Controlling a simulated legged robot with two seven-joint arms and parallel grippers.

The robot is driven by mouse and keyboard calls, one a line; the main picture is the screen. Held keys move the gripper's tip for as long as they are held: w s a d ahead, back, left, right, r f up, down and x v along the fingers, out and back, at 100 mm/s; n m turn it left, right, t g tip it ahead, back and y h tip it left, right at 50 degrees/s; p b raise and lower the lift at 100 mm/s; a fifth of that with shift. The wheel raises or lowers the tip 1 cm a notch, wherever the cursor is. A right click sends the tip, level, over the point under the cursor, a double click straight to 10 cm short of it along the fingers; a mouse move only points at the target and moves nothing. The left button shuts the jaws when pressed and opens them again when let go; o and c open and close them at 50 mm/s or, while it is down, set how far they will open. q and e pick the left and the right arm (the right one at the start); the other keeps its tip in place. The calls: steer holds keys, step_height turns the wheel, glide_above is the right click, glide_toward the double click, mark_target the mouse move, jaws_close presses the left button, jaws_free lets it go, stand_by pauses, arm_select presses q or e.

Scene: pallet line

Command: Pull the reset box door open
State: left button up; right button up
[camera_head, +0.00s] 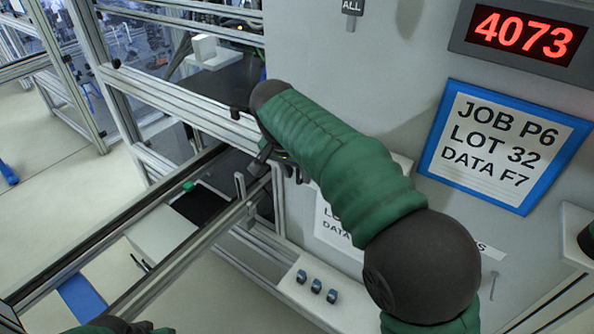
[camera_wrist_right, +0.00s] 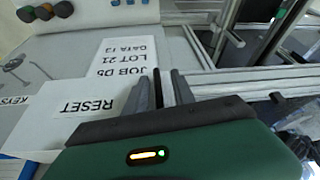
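The reset box (camera_wrist_right: 55,125) is white and carries the word RESET, upside down in the right wrist view. My forearm hides most of it in the head view. My right gripper (camera_wrist_right: 161,85) has its two grey fingers apart, beside the box's labelled face. A thin dark upright bar shows between the fingers; I cannot tell whether it is the door's handle or whether they touch it. In the head view the right gripper (camera_head: 268,160) is partly hidden behind my green arm.
A blue-framed job sign (camera_head: 500,143) and a red 4073 display (camera_head: 526,36) are on the grey wall. A ledge with several dark knobs (camera_head: 316,286) lies below. Metal rails (camera_head: 180,262) run along the left.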

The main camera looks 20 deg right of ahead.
steer(key=shift+d, duration=0.1)
steer(key=c, duration=0.3)
steer(key=shift+s+r, duration=0.1)
jaws_close()
stand_by(0.8)
